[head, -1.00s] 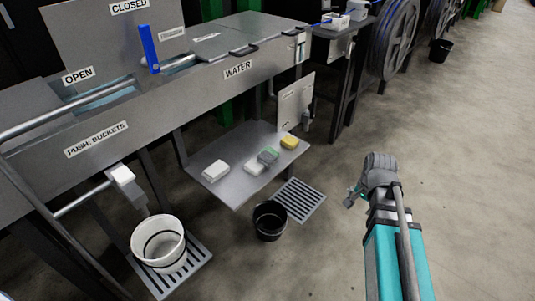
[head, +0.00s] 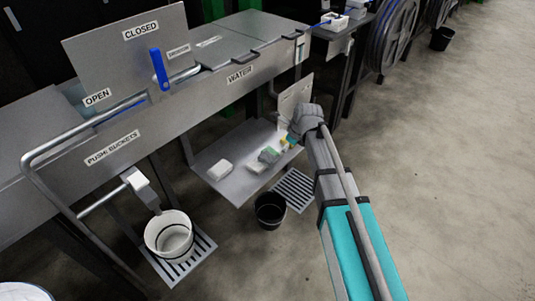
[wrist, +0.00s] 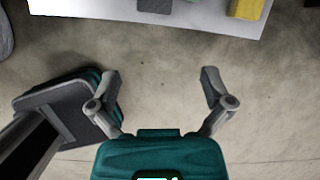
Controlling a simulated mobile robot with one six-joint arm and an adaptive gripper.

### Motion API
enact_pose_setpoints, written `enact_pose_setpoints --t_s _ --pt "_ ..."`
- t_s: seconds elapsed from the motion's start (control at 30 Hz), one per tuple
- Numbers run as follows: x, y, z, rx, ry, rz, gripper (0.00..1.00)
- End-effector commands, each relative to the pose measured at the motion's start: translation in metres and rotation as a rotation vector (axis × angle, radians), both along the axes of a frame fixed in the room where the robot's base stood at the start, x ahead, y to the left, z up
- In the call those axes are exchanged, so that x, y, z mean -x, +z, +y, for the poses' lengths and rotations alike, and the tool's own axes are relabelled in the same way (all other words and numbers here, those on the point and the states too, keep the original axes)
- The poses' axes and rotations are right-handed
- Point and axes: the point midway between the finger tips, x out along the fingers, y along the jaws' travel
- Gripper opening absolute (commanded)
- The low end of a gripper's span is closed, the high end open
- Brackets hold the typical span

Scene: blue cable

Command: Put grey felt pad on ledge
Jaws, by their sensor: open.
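A small grey block with a green part (head: 268,155), which may be the grey felt pad, lies among other pads on the low metal shelf (head: 232,186) under the tank. A dark grey piece (wrist: 155,5) shows on the shelf at the top edge of the wrist view, cut off by the frame. My gripper (head: 293,134) is at the right end of the shelf in the head view and partly covers the yellow sponge. In the wrist view my gripper (wrist: 160,75) is open and empty, with bare floor between its fingers. I cannot tell which surface is the ledge.
White blocks (head: 220,170) lie left on the shelf; a yellow sponge (wrist: 245,8) is at its right. A black bucket (head: 270,210) stands in front by a floor grate (head: 294,188). A white bucket (head: 170,236) stands at left. Floor at right is free.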

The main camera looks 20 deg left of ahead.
Motion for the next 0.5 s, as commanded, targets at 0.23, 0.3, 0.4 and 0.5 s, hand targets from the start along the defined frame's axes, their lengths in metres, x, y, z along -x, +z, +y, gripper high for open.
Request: enact_pose_setpoints --t_s 0.23,0.3,0.4,0.5 --pt "-0.003 0.017 0.036 -0.055 -0.144 0.051 1.0" --pt "-0.002 0.017 0.039 -0.061 -0.159 0.058 1.0" --pt "-0.002 0.017 0.04 -0.064 -0.167 0.06 1.0" --pt "-0.002 0.017 0.039 -0.064 -0.167 0.06 1.0"
